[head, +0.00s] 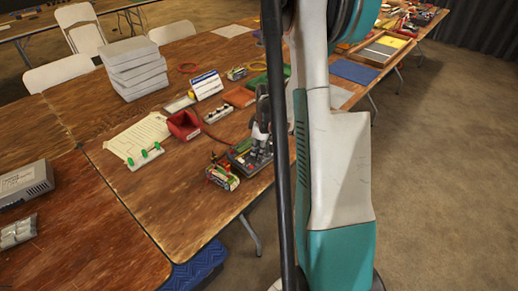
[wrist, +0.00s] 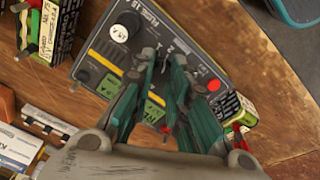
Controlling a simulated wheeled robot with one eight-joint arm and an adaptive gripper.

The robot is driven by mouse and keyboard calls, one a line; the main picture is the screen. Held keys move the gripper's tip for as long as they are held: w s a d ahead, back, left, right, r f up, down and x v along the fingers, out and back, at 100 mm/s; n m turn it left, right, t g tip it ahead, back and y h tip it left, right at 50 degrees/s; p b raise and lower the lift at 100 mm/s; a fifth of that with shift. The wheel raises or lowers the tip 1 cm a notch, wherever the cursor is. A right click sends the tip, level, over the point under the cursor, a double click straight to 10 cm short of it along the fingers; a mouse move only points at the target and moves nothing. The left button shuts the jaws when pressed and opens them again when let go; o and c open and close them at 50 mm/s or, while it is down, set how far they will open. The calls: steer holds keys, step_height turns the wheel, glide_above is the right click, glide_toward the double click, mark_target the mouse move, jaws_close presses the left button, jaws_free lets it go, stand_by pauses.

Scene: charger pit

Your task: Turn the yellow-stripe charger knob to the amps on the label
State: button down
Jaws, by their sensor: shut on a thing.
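In the head view the charger (head: 238,160) lies near the table's front edge. My gripper (wrist: 166,58) points down onto its face and is shut on a knob mostly hidden between the fingers. Numbers are printed around it, but the pointer's setting cannot be read. A red button (wrist: 213,85) sits right of the fingers.
A battery pack (head: 222,177) stands close to the charger; another pack (wrist: 240,108) shows in the wrist view.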

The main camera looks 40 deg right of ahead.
steer(key=m, duration=0.5)
steer(key=shift+m, duration=0.3)
stand_by(0.5)
steer(key=c, duration=1.5)
jaws_free()
steer(key=shift+r, duration=0.15)
steer(key=r, duration=0.3)
steer(key=s+r, duration=0.1)
steer(key=r, duration=0.3)
steer(key=s+r, duration=0.1)
steer(key=r, duration=0.3)
steer(key=shift+r, duration=0.25)
